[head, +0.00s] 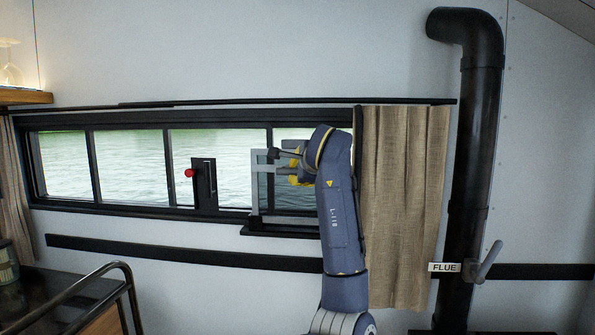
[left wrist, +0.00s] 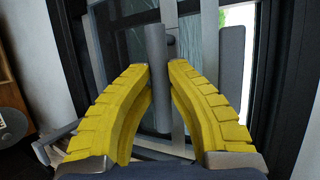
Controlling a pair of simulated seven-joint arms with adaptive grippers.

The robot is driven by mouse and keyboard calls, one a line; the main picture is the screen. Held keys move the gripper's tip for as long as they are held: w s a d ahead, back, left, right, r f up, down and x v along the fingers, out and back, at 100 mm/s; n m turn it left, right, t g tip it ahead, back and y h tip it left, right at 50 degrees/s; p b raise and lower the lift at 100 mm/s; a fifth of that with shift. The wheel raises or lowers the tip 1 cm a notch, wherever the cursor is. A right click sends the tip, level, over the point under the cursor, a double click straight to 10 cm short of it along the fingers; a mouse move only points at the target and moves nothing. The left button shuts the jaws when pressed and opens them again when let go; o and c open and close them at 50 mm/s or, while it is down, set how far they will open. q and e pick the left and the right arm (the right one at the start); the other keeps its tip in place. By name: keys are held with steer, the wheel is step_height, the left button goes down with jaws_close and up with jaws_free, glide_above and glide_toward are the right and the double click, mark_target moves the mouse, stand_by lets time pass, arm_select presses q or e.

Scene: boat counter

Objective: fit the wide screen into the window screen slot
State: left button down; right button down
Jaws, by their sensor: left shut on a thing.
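The wide screen (head: 255,190) is a grey-framed panel standing upright at the right end of the window, partly hidden behind my arm. My left gripper (head: 297,172) is in front of it, its yellow fingers shut on the screen's grey upright handle bar. In the left wrist view the handle (left wrist: 157,75) runs between the two yellow fingertips (left wrist: 160,82). The window screen slot appears to be the dark frame at the right opening, with a black sill (head: 280,231) below. Whether the screen's edges sit inside the slot I cannot tell.
A dark latch (head: 204,183) with a red knob (head: 189,172) stands left of the screen. A tan curtain (head: 400,200) hangs right of my arm, then a black flue pipe (head: 474,150) with a lever. A dark counter with a rail (head: 122,267) is at the lower left.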

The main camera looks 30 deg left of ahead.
arm_select(q)
steer(key=shift+f, duration=0.9)
steer(key=c, duration=1.3)
jaws_free()
steer(key=v, duration=1.2)
